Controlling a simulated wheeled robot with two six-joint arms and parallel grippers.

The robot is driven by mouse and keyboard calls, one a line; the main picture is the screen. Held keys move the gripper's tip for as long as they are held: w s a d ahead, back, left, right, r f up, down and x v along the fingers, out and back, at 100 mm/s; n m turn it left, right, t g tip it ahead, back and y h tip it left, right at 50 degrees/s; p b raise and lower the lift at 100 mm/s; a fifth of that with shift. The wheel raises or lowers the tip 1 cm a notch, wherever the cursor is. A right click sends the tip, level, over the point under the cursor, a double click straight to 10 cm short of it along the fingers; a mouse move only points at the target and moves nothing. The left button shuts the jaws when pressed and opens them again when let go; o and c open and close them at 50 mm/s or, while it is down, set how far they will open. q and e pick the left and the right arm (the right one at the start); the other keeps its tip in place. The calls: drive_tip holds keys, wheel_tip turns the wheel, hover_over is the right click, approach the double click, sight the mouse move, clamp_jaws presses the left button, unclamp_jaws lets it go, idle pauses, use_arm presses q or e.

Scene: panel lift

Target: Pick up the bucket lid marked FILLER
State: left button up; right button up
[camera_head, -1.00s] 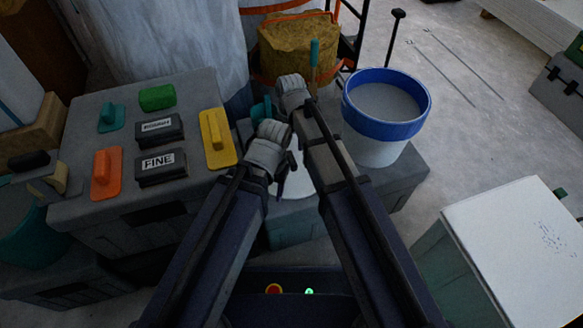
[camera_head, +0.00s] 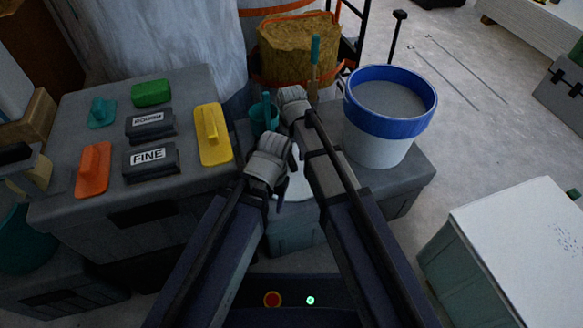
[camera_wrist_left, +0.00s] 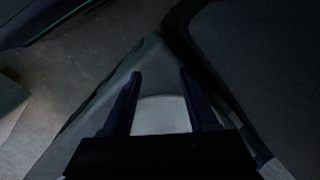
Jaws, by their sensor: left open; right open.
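A pale, round, flat thing (camera_head: 296,190), likely the lid, lies on the grey case under my arms, mostly hidden by them. No FILLER mark is readable. My left gripper (camera_head: 286,182) is just above its left side, fingers pointing down. In the left wrist view the pale disc (camera_wrist_left: 161,115) shows between the two open, empty fingers of my left gripper (camera_wrist_left: 160,75). My right gripper (camera_head: 308,112) is farther back, beside the blue-rimmed bucket; its fingers are mostly hidden. The white bucket with a blue rim (camera_head: 380,152) stands to the right, filled with grey stuff.
A grey case (camera_head: 75,205) at left holds sanding blocks marked FINE (camera_head: 148,157) and ROUGH, a yellow float (camera_head: 212,138) and other coloured tools. A teal cup (camera_head: 262,118) stands behind my left gripper. A white-topped box (camera_head: 520,235) is at right.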

drive_tip(key=shift+c, duration=0.4)
clamp_jaws()
